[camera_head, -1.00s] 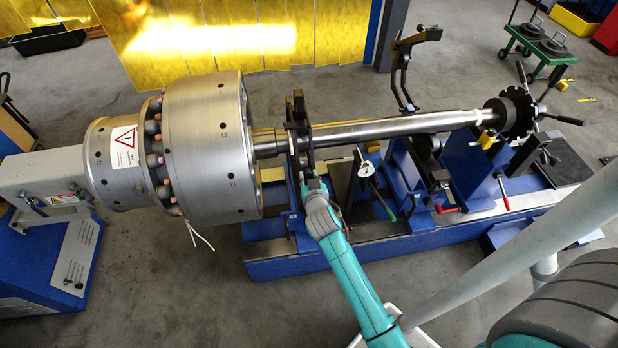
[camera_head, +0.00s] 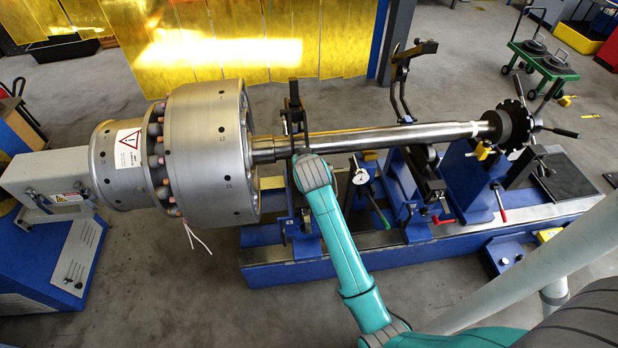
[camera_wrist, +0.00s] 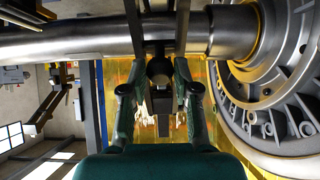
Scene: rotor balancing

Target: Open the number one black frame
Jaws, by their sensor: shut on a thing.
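The number one black frame (camera_head: 294,104) is the one nearest the big rotor drum. It stands at the shaft (camera_head: 385,137), and its upper part rises beyond the shaft. In the wrist view its two dark bars (camera_wrist: 133,22) cross the shaft (camera_wrist: 70,40). My gripper (camera_wrist: 160,92) is shut on a dark part of the frame, with a round black knob (camera_wrist: 159,69) between the finger ends. How far the frame is open is hard to tell.
The steel rotor drum (camera_head: 207,152) is close to the left of the frame. A second black frame (camera_head: 404,80) stands raised to the right. A dial gauge (camera_head: 360,177) and the blue machine bed (camera_head: 370,250) are near my arm. Open floor lies in front.

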